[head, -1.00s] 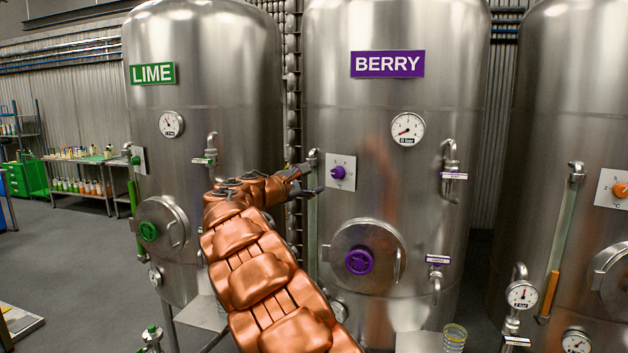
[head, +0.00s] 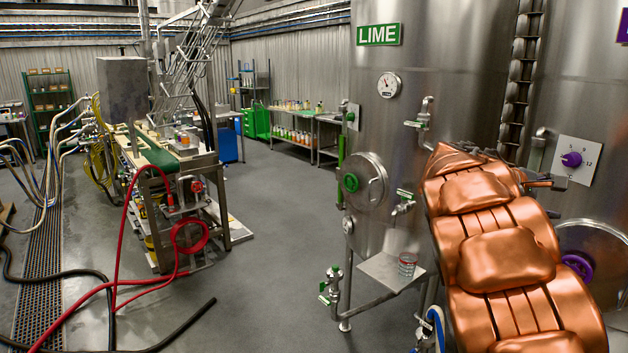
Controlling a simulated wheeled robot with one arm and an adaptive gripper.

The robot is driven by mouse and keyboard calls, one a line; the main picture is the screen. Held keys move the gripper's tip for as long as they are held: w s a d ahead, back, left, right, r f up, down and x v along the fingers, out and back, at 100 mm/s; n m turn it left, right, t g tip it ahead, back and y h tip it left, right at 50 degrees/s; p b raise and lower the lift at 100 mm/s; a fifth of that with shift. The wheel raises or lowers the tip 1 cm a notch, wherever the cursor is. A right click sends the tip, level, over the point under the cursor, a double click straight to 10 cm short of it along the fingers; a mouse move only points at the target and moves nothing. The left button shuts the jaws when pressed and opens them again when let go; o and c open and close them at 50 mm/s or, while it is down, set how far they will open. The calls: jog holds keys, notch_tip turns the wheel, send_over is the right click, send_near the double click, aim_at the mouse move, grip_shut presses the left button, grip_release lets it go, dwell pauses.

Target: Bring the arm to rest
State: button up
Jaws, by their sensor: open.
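My copper-coloured arm (head: 505,255) reaches up from the lower right of the head view, in front of the tanks. My gripper (head: 555,184) shows only in part past the arm's far end, with dark fingers pointing right. It is open and I see nothing between its fingers. It appears just left of and below the purple knob (head: 571,159) on the tank at the right edge. How far it stands from that tank I cannot tell. Most of the gripper's body is hidden behind the arm.
The steel LIME tank (head: 440,75) stands behind and left of my arm. A small shelf (head: 385,268) on it holds a glass (head: 407,265). A conveyor machine (head: 165,165) stands left, with a red hose (head: 120,235) and black hoses on the floor. The middle floor (head: 285,230) is clear.

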jog(key=s+a+f+m+g+y, duration=0.1)
jog(key=s+a+f+y, duration=0.3)
jog(key=s+a+f, duration=0.4)
jog(key=s+a+f+m+g+y+b, duration=0.1)
jog(key=s+a+f+m+y, duration=0.2)
jog(key=s+a+f, duration=0.6)
jog(key=s+a+f+m+g+y, duration=0.1)
jog(key=s+a+f+y, duration=0.6)
jog(key=s+a, duration=1.2)
notch_tip(320, 180, down, 2)
jog(key=shift+s+a+f+m, duration=0.15)
jog(key=shift+s+a+m, duration=0.15)
jog(key=shift+s+m, duration=0.45)
jog(key=shift+w, duration=0.15)
